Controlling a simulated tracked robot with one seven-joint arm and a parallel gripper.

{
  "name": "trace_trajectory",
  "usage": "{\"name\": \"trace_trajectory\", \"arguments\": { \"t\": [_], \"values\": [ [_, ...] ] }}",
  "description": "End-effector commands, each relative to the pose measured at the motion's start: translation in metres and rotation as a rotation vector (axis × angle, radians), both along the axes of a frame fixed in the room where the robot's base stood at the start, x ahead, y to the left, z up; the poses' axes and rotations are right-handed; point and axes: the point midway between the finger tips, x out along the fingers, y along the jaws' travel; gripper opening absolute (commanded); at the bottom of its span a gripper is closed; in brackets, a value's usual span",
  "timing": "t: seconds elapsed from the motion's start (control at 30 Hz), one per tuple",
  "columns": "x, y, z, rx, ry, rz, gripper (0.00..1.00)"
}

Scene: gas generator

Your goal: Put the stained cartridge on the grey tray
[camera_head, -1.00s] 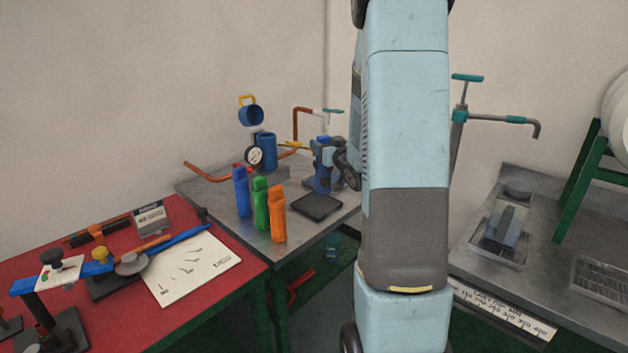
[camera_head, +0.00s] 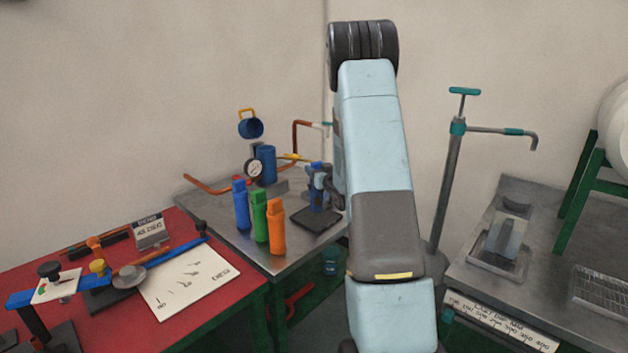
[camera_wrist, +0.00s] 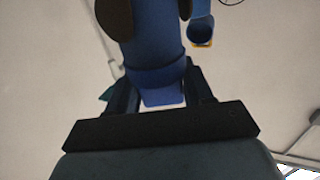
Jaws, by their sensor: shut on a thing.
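In the wrist view my gripper (camera_wrist: 162,88) is shut on a blue cylindrical thing (camera_wrist: 158,45), with dark brown rounded parts at its upper sides. I cannot tell whether these are stains, or whether this is the stained cartridge. In the head view my arm hides at least part of the gripper.
Blue (camera_head: 241,206), green (camera_head: 259,215) and orange (camera_head: 277,230) bottles stand left of the tray. A gauge (camera_head: 253,169) and copper pipes are behind them. A red table (camera_head: 110,262) is at left. A metal tray (camera_head: 487,266) holding an object is at right, beside a green frame (camera_head: 577,215).

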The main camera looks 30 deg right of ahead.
Motion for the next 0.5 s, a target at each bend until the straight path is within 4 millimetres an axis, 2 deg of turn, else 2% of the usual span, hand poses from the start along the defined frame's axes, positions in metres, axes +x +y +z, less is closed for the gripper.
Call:
{"name": "trace_trajectory", "arguments": {
  "t": [0.3, 0.5],
  "values": [
    [0.004, 0.000, -0.034, 0.001, 0.002, 0.002, 0.02],
    [0.004, 0.000, -0.035, 0.000, 0.000, 0.002, 0.02]
  ]
}}
